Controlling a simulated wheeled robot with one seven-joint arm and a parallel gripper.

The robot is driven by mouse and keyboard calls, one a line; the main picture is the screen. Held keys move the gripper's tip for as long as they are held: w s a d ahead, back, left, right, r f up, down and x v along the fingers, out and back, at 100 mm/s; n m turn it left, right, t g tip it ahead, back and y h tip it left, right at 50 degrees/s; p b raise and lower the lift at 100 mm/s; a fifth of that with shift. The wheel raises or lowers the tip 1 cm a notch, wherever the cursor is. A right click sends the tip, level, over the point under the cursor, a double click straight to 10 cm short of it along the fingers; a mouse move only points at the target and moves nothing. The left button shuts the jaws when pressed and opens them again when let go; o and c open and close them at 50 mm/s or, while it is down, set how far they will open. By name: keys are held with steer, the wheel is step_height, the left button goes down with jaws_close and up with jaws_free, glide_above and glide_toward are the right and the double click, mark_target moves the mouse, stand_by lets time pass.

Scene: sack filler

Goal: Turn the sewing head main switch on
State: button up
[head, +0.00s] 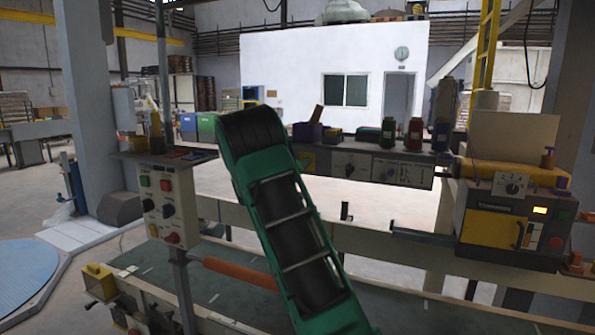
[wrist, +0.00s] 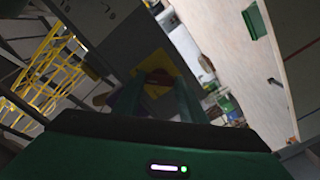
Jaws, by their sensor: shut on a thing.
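My green and black arm covers that spot, and the gripper itself is hidden there.
Thread cones (head: 415,133) and a purple bin (head: 307,132) stand on top. A button box (head: 168,208) is at left, a yellow and black machine (head: 512,222) at right. A conveyor (head: 225,285) runs below.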

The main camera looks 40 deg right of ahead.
steer(key=shift+s+d+f, duration=0.15)
steer(key=shift+s+f, duration=0.05)
steer(key=shift+f, duration=0.05)
steer(key=o, duration=1)
steer(key=shift+o, duration=0.3)
steer(key=shift+w+r, duration=0.1)
steer(key=v, duration=1)
steer(key=shift+a, duration=0.4)
